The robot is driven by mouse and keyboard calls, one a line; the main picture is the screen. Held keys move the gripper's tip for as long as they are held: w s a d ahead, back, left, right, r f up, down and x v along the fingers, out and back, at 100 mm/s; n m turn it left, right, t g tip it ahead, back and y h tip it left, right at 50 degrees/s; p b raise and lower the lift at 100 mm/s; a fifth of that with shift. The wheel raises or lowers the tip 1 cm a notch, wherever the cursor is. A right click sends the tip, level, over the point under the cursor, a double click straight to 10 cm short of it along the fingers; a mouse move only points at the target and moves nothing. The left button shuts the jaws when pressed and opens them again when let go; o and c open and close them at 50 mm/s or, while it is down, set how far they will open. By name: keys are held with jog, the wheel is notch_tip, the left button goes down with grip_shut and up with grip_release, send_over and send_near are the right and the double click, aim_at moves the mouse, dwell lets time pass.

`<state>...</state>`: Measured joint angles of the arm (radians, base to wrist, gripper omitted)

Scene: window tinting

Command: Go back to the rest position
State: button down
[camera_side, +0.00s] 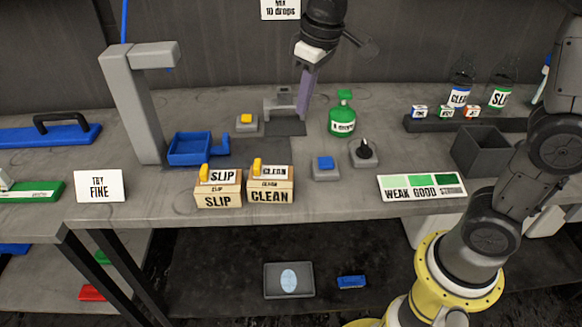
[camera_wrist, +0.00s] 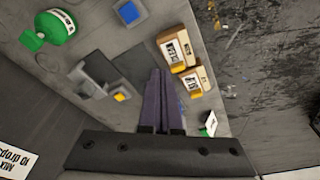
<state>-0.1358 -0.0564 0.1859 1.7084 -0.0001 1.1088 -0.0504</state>
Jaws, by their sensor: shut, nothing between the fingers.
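My gripper (camera_side: 306,92) is above the back middle of the workbench (camera_side: 350,208), its purple fingers pointing down. It is shut and empty. In the side view it is just in front of a grey bracket-like stand (camera_side: 278,103) and left of the green bottle (camera_side: 342,115). In the wrist view the two fingers (camera_wrist: 160,75) lie together, with the SLIP and CLEAN boxes to their right. The contact, if any, between the fingertips and the grey pad below cannot be told.
The SLIP box (camera_side: 218,200) and CLEAN box (camera_side: 270,195) stand at the front edge. A tall grey post (camera_side: 130,105) and blue tray (camera_side: 190,150) are left. A blue-button block (camera_side: 325,167), black-knob block (camera_side: 365,152) and open dark bin (camera_side: 480,150) are right. A sign (camera_side: 280,8) hangs behind.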

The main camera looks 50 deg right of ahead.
jog(key=s+d+r+t, duration=0.1)
jog(key=s+d+r, duration=0.2)
jog(key=s, duration=0.4)
jog(key=s+d+f+m+t, duration=0.1)
jog(key=s+f, duration=0.2)
jog(key=s, duration=0.4)
jog(key=s+d+f+m+t, duration=0.1)
jog(key=s+f, duration=0.2)
jog(key=s, duration=0.3)
jog(key=shift+s, duration=0.35)
